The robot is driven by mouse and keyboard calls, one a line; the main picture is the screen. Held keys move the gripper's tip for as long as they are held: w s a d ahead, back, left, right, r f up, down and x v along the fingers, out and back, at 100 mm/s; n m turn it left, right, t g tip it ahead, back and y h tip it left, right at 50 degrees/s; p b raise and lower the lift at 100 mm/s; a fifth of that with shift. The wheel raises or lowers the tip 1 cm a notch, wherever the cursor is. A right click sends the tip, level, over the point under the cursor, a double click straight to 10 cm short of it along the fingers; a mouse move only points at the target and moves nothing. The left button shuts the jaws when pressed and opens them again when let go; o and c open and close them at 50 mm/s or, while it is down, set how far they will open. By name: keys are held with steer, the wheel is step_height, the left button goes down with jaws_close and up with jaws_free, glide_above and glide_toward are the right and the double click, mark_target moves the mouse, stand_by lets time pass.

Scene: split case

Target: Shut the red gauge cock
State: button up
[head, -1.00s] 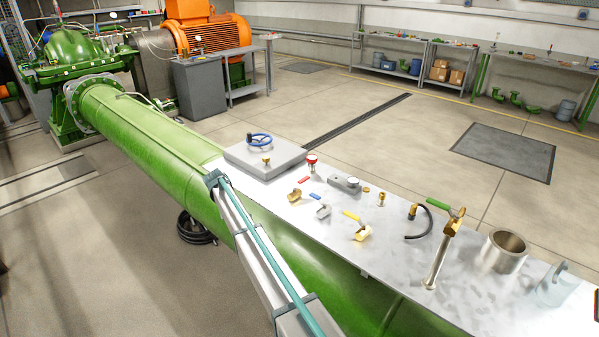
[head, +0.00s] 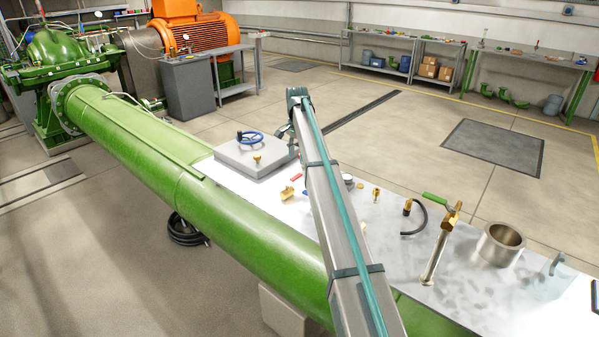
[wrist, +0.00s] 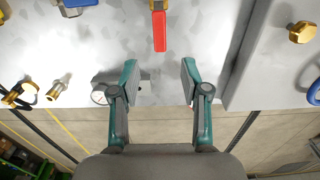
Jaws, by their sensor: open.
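The red gauge cock has a brass body (head: 287,193) and a red lever (head: 296,177) on the metal bench top, left of my arm in the head view. In the wrist view its red lever (wrist: 159,30) points down the picture toward my gripper, and its brass body is cut by the top edge. My gripper (wrist: 148,83) is open and empty. In the head view my arm hides much of the gripper.
A grey block (head: 246,158) with a blue handwheel (head: 249,136) and brass knob (head: 257,157) stands beside the cock. A blue-handled part (wrist: 76,6) and brass fittings (wrist: 58,87) lie left in the wrist view. A round gauge (wrist: 98,97) is partly behind the left finger.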

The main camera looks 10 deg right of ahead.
mark_target(297, 175)
step_height(297, 175, down, 9)
steer(key=shift+r+p, duration=0.2)
steer(key=shift+p, duration=0.8)
jaws_close()
